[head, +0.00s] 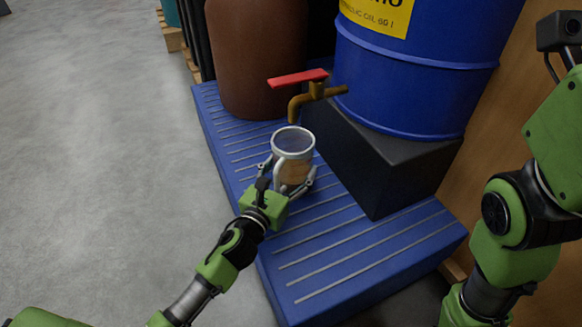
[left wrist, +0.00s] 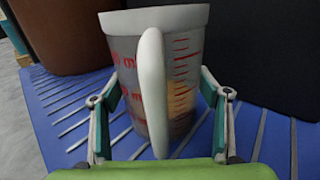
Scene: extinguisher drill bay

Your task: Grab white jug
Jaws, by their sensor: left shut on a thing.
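The white jug (head: 293,146) is a clear-sided measuring jug with a pale rim and handle, upright over the blue slatted platform, just below and in front of the brass tap (head: 312,95). In the left wrist view the jug (left wrist: 185,75) shows red markings and its white handle faces me. Something amber shows through its lower side. My left gripper (head: 289,182) is shut on the jug, one finger on each side of its body. I cannot tell if its base touches the platform. My right gripper is out of view; only my right arm shows.
The blue platform (head: 335,285) has pale slats and free room at its front. A blue drum (head: 415,75) stands on a black block (head: 365,165) behind the jug. A brown barrel (head: 255,55) stands at the back left. The tap has a red lever (head: 297,78).

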